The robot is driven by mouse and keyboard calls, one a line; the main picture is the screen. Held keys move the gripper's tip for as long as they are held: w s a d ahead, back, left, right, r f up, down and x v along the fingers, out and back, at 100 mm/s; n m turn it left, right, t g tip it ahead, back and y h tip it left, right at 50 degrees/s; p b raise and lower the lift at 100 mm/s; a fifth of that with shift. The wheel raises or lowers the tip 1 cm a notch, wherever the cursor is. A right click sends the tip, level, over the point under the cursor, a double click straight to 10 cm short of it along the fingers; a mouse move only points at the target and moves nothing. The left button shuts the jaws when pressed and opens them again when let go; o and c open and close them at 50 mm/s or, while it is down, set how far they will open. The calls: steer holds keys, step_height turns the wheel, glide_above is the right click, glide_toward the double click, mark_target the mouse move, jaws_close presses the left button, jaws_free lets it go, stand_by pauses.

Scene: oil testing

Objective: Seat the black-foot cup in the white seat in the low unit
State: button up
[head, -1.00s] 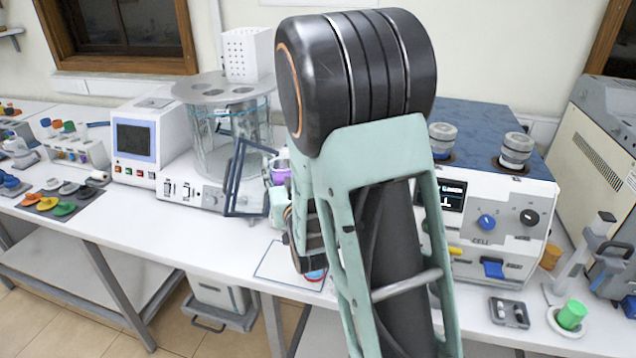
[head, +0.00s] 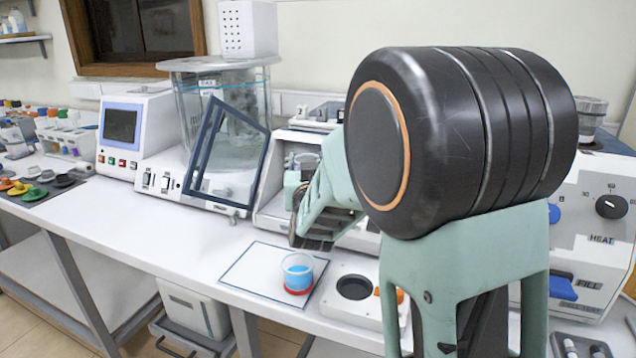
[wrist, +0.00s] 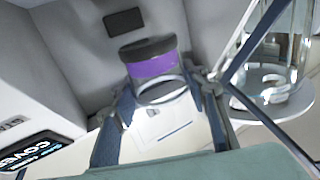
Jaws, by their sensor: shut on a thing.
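In the wrist view my gripper (wrist: 163,98) is shut on the black-foot cup. The cup (wrist: 152,67) has a purple band, a clear rim and a black foot, which points to the top of that picture. Pale grey walls, apparently of the low unit, surround it. In the head view the low unit (head: 268,211) stands between the glass bath and the right-hand machine. My arm hides much of it and the held cup. I cannot make out the white seat or whether the foot touches it.
A tilted dark-framed pane (head: 264,178) stands close left of the low unit, before the glass bath (head: 240,105). A red-foot cup with blue liquid (head: 297,272) stands on a white mat (head: 256,266) in front. A white block (head: 334,306) with a dark round well is beside it.

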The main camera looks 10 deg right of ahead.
steer(key=shift+w+d+f+b, duration=0.25)
steer(key=shift+w+f+b, duration=0.25)
steer(key=shift+b, duration=0.1)
steer(key=shift+s+f+b, duration=0.1)
steer(key=shift+f+b, duration=0.65)
steer(key=shift+f, duration=1.05)
steer(key=shift+b, duration=0.6)
steer(key=shift+f, duration=0.1)
steer(key=shift+f+b, duration=0.65)
steer(key=shift+b, duration=0.25)
steer(key=o, duration=1.3)
